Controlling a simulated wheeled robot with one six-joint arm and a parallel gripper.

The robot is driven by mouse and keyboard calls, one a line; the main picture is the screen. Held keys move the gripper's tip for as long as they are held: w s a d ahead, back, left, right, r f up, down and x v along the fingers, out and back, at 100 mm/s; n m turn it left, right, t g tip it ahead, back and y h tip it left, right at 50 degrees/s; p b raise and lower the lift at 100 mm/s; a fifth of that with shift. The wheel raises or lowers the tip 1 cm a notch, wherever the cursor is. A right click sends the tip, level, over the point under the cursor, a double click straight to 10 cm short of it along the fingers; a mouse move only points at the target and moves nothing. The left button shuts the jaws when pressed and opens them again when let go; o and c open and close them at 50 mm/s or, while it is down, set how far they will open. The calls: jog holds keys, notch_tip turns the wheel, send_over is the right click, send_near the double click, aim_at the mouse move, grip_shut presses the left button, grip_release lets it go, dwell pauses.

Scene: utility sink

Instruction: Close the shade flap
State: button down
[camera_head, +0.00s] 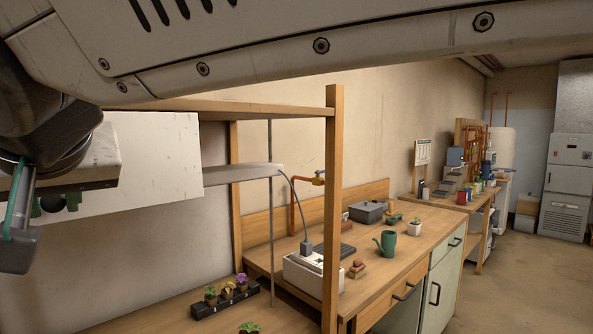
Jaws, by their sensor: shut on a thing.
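The shade flap (165,160) appears as a pale, flat panel at the left, below the wooden top rail (235,110) of a rack. Its face is seen from the front, and its left part is hidden behind my arm and wrist. My gripper (18,245) is at the left edge, in front of the panel's left side and only partly in view. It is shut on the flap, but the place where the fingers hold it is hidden.
A wooden post (332,210) stands right of the flap. A grey lamp or shelf (243,172) juts out behind it. Potted flowers (227,290) stand in a black tray below. A green watering can (386,243) stands on the bench. The floor at the right is clear.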

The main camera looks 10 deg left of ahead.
jog(key=shift+w+a+f, duration=0.1)
jog(key=shift+a+f, duration=0.1)
jog(key=shift+f, duration=0.25)
jog(key=shift+w+a+f, duration=0.1)
jog(key=shift+a+f, duration=0.05)
jog(key=shift+f, duration=0.25)
jog(key=c, duration=1.4)
grip_release()
jog(key=shift+a+r, duration=0.15)
jog(key=shift+a, duration=0.05)
jog(key=shift+c, duration=0.2)
jog(key=shift+o, duration=1)
jog(key=shift+w+d, duration=0.1)
jog(key=shift+r, duration=0.1)
jog(key=shift+d, duration=0.1)
jog(key=v, duration=0.7)
jog(key=shift+s+d+r, duration=0.15)
jog(key=shift+s+r, duration=0.05)
jog(key=shift+r, duration=0.05)
